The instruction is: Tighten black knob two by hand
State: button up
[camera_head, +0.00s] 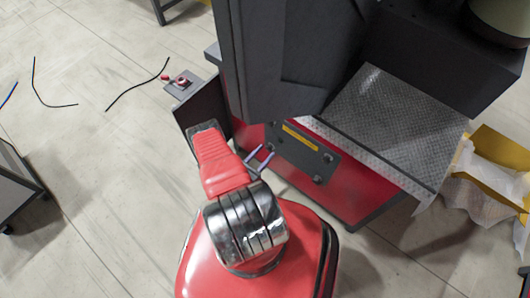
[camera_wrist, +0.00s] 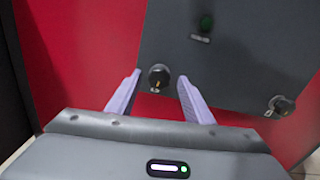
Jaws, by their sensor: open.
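A dark panel (camera_wrist: 235,70) on the red machine front carries black knobs. One black knob (camera_wrist: 158,78) with a small yellowish mark lies between the tips of my gripper (camera_wrist: 160,75) in the wrist view, with a gap on both sides. My gripper's pale purple fingers are open. A second black knob (camera_wrist: 279,106) is at the right of the panel. No label shows which is knob two. In the head view my gripper (camera_head: 260,157) is at the panel's left part; black knobs also show there at the right (camera_head: 328,157) and lower down (camera_head: 317,179).
A yellow strip (camera_head: 299,138) marks the panel in the head view. A small box with red buttons (camera_head: 182,83) stands at left. A yellow box with paper (camera_head: 495,170) is at right. Loose cables lie on the floor at left.

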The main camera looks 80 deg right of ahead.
jog(key=shift+s+d, duration=0.15)
jog(key=shift+d, duration=0.2)
jog(key=shift+c, duration=0.6)
jog(key=c, duration=0.9)
jog(key=shift+s+d, duration=0.1)
